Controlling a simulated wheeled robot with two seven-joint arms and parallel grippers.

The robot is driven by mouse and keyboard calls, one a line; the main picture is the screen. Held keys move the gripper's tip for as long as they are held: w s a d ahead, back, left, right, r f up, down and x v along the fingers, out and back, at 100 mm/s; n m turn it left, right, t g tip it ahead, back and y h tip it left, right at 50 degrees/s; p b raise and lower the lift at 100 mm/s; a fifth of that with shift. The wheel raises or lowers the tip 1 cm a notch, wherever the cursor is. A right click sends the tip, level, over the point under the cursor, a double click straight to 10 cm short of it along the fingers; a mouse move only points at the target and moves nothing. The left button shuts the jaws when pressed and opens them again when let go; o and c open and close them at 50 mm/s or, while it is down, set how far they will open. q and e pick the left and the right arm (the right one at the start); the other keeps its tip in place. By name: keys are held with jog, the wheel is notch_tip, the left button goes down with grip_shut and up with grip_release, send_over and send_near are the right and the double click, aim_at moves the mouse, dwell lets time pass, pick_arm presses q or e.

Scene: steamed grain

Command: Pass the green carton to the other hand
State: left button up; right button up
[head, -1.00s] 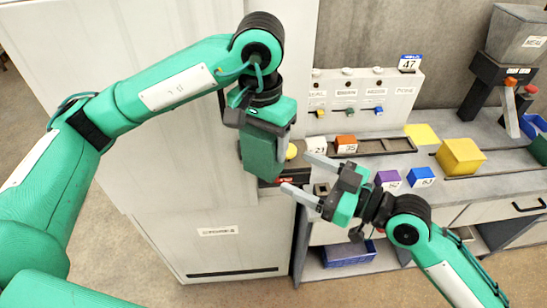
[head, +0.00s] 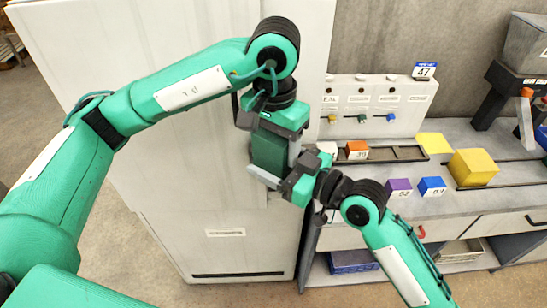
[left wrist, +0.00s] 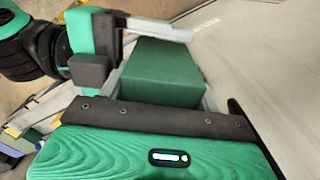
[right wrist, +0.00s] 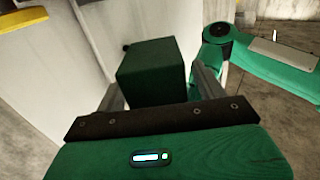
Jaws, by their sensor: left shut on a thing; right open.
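The green carton (head: 268,152) hangs below my left gripper (head: 272,132), which is shut on its upper part. The left wrist view shows the carton (left wrist: 160,72) between that gripper's fingers. My right gripper (head: 278,168) is open at the carton's lower right, with one pale finger crossing in front of its lower end. In the right wrist view the carton (right wrist: 150,68) lies ahead, between the two open fingers. I cannot tell whether the right fingers touch it.
A white cabinet (head: 170,190) stands close behind the carton. The bench at right holds an orange block (head: 357,150), a purple block (head: 398,187), a blue block (head: 432,186) and a yellow box (head: 473,167). A switch panel (head: 380,105) stands at the back.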

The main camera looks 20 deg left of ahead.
jog(key=c, duration=1.2)
pick_arm(q)
jog(key=o, duration=1.2)
jog(key=shift+r, duration=0.1)
pick_arm(e)
jog(key=shift+c, duration=0.2)
